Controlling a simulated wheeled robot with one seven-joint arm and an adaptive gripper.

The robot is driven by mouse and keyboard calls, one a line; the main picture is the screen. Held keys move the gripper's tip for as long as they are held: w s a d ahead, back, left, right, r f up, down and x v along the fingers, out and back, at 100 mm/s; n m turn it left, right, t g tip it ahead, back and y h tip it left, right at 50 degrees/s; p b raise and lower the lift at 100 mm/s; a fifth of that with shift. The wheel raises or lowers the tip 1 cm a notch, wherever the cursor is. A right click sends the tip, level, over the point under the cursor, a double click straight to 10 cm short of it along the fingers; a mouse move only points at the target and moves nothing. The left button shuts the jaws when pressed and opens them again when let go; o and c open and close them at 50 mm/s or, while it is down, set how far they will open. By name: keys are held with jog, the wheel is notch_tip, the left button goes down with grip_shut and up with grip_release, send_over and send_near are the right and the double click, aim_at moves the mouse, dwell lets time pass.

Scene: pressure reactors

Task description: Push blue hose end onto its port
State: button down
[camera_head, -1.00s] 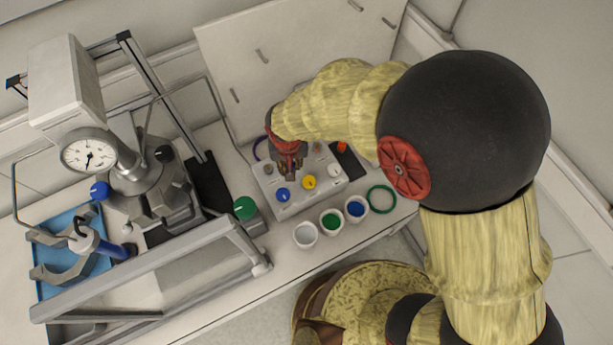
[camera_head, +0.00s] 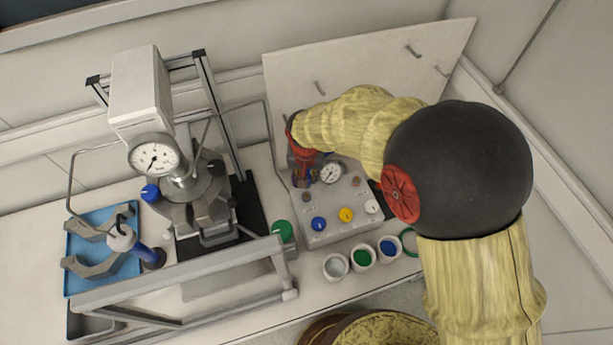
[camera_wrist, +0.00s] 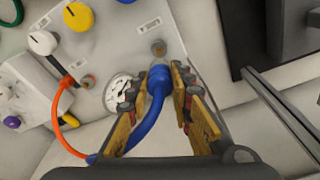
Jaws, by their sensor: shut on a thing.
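My gripper (camera_wrist: 167,90) is shut on the blue hose end (camera_wrist: 160,76), with one finger on each side of it. The blue hose (camera_wrist: 145,128) curves down and left from the fingers. A brass-coloured port (camera_wrist: 158,48) on the grey panel box lies just above the hose end in the wrist view. The hose end looks roughly lined up with it, but I cannot tell whether they touch. In the head view my gripper (camera_head: 303,178) is at the back left of the panel box (camera_head: 345,232), left of its gauge (camera_head: 331,173); the arm hides part of the box.
Blue (camera_head: 319,224), yellow (camera_head: 346,215) and white (camera_head: 372,206) knobs line the box front. Three cups stand before it, including a green one (camera_head: 362,257). An orange hose (camera_wrist: 60,104) runs near the gauge in the wrist view. The reactor (camera_head: 195,195) stands left.

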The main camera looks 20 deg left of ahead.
jog(key=shift+f+b, duration=1.55)
jog(key=shift+f, duration=1.2)
jog(key=shift+f+b, duration=0.5)
jog(key=shift+f, duration=0.1)
dwell(0.3)
jog(key=c, duration=1.5)
grip_release()
jog(key=shift+r, duration=0.1)
notch_tip(320, 180, up, 12)
jog(key=s, duration=0.1)
jog(key=shift+s+d, duration=0.3)
jog(key=shift+s, duration=0.05)
